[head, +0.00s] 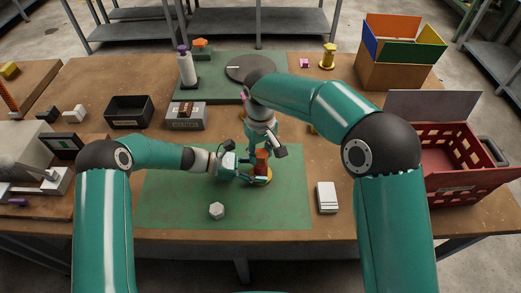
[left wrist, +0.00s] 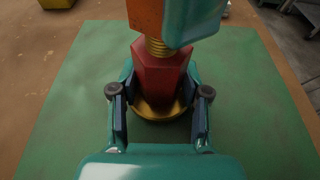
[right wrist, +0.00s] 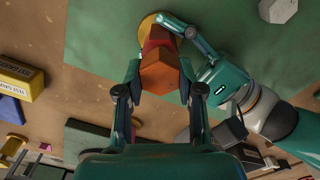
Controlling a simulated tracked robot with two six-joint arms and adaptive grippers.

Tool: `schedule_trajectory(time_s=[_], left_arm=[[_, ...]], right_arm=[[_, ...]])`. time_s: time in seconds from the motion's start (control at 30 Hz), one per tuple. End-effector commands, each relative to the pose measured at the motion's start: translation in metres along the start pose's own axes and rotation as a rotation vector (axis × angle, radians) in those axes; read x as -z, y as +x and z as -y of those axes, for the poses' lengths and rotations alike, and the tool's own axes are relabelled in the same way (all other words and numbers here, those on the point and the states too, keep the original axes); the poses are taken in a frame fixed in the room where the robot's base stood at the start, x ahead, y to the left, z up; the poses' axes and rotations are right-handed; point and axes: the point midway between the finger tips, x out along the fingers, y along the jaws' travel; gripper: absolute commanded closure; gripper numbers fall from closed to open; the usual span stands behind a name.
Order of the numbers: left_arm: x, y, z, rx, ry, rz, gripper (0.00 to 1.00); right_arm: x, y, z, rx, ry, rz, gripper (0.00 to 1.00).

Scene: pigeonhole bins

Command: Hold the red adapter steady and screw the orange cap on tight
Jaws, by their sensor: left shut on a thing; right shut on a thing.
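The red adapter (left wrist: 160,75) is a six-sided block with a brass threaded neck, upright in a round yellow base (left wrist: 158,110) on the green mat (head: 165,205). My left gripper (left wrist: 160,95) is shut on the adapter, one finger on each side. The orange cap (right wrist: 160,72) sits over the neck; in the left wrist view several turns of thread (left wrist: 158,46) show between cap and adapter. My right gripper (right wrist: 160,90) comes from above and is shut on the cap. In the head view the cap (head: 262,155) is partly hidden by my right gripper.
A white hex nut (head: 216,210) lies on the mat in front. A white box (head: 326,197) lies to the right, near a red crate (head: 458,170). A black bin (head: 129,111) and a grey box (head: 186,116) stand behind left. The front mat is mostly clear.

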Motion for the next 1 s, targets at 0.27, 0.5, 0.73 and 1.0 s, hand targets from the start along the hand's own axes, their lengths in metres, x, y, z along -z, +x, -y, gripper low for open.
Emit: schedule_trajectory(time_s=[0.27,0.5,0.73,1.0], left_arm=[[0.007,0.002,0.004,0.006,-0.007,-0.011,0.96],[0.007,0.002,0.004,0.006,-0.007,-0.011,0.96],[0.007,0.002,0.004,0.006,-0.007,-0.011,0.96],[0.007,0.002,0.004,0.006,-0.007,-0.011,0.96]], right_arm=[[0.000,0.007,0.000,0.000,0.000,0.000,1.00],[0.000,0.013,0.000,0.000,0.000,0.001,1.00],[0.000,0.014,0.000,0.000,0.050,0.000,1.00],[0.000,0.014,-0.001,0.001,0.333,-0.001,1.00]])
